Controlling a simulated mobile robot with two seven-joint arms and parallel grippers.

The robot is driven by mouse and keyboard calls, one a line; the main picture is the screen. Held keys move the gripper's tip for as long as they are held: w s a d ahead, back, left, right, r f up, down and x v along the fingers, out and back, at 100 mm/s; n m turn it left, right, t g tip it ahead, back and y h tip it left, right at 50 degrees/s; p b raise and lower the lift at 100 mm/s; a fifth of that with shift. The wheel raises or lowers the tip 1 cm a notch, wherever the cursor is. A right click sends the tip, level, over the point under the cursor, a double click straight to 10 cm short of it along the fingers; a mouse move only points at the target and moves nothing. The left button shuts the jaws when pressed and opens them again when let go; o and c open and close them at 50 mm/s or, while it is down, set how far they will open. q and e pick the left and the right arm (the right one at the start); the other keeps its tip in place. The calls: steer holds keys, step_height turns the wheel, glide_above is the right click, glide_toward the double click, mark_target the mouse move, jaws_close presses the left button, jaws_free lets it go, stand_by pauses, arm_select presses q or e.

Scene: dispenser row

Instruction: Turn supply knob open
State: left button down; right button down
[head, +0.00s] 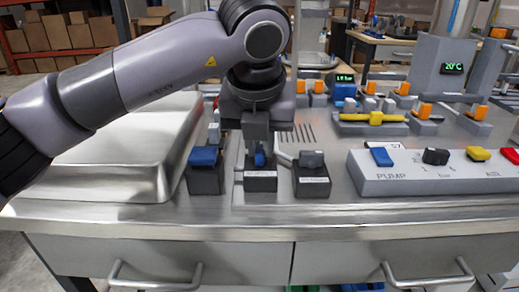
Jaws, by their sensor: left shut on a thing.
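My left gripper (258,153) comes down from above over a small dark block (260,183) with a white label near the bench's front. The label is too small to read, so I cannot tell whether this is the supply knob. A dark grey knob (311,159) sits on a similar block to the right. My right gripper is not in view.
Left of the held knob is a dark block with a blue top (204,156). A metal tray or cover (110,165) lies at the left. A panel marked PUMP (400,182) stands at the right. Orange-handled fittings and a yellow handle (375,118) are behind. The bench's front strip is clear.

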arm_select(q)
steer(key=shift+n, duration=0.5)
steer(key=shift+r, duration=0.1)
steer(key=c, duration=1.1)
jaws_free()
steer(key=v, duration=0.7)
steer(key=shift+d, duration=0.15)
